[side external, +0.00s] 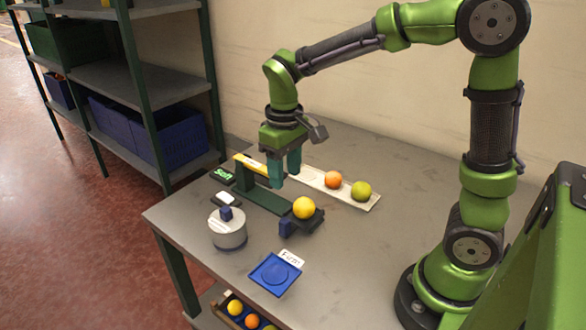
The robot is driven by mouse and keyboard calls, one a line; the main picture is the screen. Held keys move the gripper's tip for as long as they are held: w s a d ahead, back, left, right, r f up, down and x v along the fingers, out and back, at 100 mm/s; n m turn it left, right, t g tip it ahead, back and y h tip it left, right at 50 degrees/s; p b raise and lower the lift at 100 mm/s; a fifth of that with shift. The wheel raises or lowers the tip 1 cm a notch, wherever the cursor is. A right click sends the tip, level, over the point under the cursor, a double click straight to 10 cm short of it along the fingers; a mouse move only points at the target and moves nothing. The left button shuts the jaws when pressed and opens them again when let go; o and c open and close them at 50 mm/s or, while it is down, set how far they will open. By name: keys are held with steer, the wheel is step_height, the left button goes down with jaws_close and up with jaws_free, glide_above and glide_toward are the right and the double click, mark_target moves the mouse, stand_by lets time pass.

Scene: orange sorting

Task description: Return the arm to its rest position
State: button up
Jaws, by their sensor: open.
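My gripper (285,177) hangs from the arm over the middle of the table, its two teal fingers pointing down and apart, with nothing seen between them. A yellow-orange fruit (304,207) sits on a small dark stand, below and to the right of the fingers. An orange fruit (333,179) and a yellow-green fruit (361,191) lie on a long pale tray (371,205) behind it. A dark green device with a yellow top bar (248,164) stands just left of and behind the fingers, close to them in the picture; I cannot tell if they touch.
A grey-white round pot (228,237) with a blue block on top stands front left. A blue square dish (264,282) with a white label lies at the front. A small green-lit display (223,175) is at the left. Shelves stand beyond; the table's back right is clear.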

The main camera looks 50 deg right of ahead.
step_height(320, 180, up, 2)
steer(key=shift+r, duration=0.1)
stand_by(0.4)
steer(key=s+r+m+t+y, duration=0.1)
steer(key=s+r+m+t, duration=0.1)
steer(key=s, duration=0.4)
steer(key=s+r+m+t+y, duration=0.1)
steer(key=s+r+m+t, duration=0.1)
steer(key=s+t, duration=0.3)
steer(key=shift+s+a+r, duration=0.3)
steer(key=shift+s+r, duration=0.15)
